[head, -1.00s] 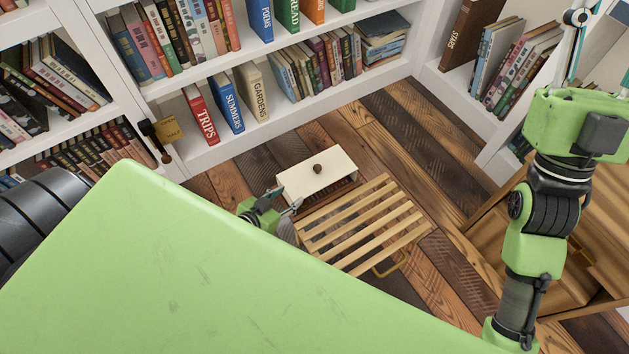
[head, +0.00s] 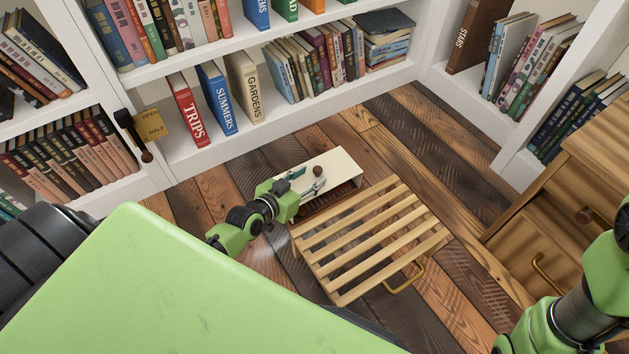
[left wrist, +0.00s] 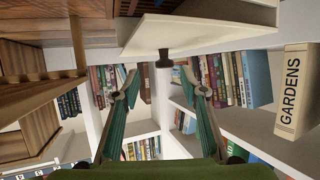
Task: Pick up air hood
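No thing is plainly recognizable as an air hood. A low box with a white top and a round dark knob (head: 318,170) stands on the floor in the head view; its white top (head: 343,163) faces up. In the left wrist view the white panel (left wrist: 200,33) spans the top, with the dark knob (left wrist: 163,57) on it. My left gripper (head: 304,182) is open, its fingers over the white top close to the knob. In the left wrist view my left gripper (left wrist: 160,85) shows spread, empty fingers, with the knob beyond and between them. My right gripper is out of view.
A slatted wooden rack (head: 372,240) stands directly beside the white-topped box. White bookshelves (head: 288,122) line the back. A wooden drawer cabinet (head: 545,235) is at the right. Plank floor (head: 420,140) is clear behind the rack.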

